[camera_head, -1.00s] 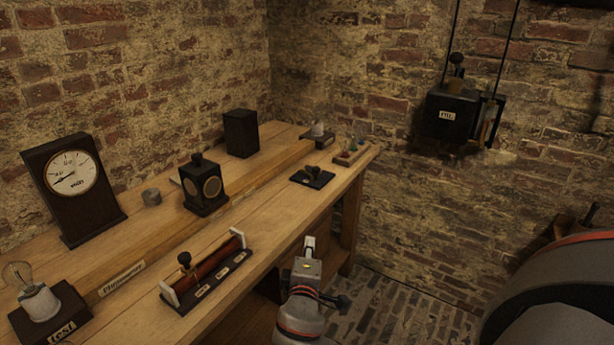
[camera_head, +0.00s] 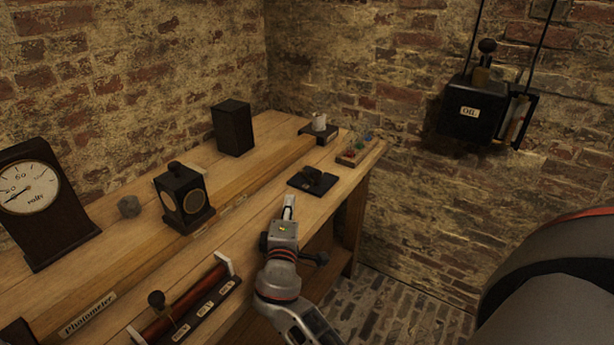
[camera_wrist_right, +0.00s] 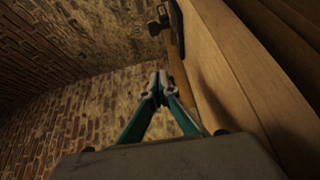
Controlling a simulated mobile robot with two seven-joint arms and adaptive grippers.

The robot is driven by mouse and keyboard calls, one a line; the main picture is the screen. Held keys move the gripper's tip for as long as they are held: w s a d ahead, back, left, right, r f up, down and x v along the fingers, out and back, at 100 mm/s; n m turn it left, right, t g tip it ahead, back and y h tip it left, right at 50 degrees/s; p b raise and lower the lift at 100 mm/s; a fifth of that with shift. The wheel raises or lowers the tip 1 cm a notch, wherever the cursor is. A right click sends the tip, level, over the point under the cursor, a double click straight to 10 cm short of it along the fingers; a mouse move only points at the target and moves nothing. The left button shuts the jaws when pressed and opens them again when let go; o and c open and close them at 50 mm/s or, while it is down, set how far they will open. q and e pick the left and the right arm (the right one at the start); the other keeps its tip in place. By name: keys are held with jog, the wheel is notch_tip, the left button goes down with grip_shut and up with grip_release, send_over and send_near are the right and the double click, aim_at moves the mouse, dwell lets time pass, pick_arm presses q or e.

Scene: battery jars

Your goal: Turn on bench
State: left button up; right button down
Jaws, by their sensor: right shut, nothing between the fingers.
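The wooden bench (camera_head: 222,228) runs along the left wall toward the back corner. In the right wrist view a dark knobbed piece (camera_wrist_right: 165,22) sits at the bench edge, ahead of the fingertips. My right gripper (camera_head: 289,203) is at the bench's front edge, just short of the black block and apart from it. Its fingers are closed together and empty, as the right wrist view shows (camera_wrist_right: 158,84). My left gripper is not in view.
A black OIL box (camera_head: 470,112) is on the right wall.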

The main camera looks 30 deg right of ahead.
jog(key=shift+s, duration=0.1)
jog(key=x, duration=1)
jog(key=shift+w, duration=0.25)
jog(key=s+d, duration=0.1)
jog(key=d+p, duration=0.1)
jog(key=d, duration=0.1)
jog(key=shift+s, duration=0.4)
jog(key=shift+s+d, duration=0.1)
jog(key=shift+d, duration=0.15)
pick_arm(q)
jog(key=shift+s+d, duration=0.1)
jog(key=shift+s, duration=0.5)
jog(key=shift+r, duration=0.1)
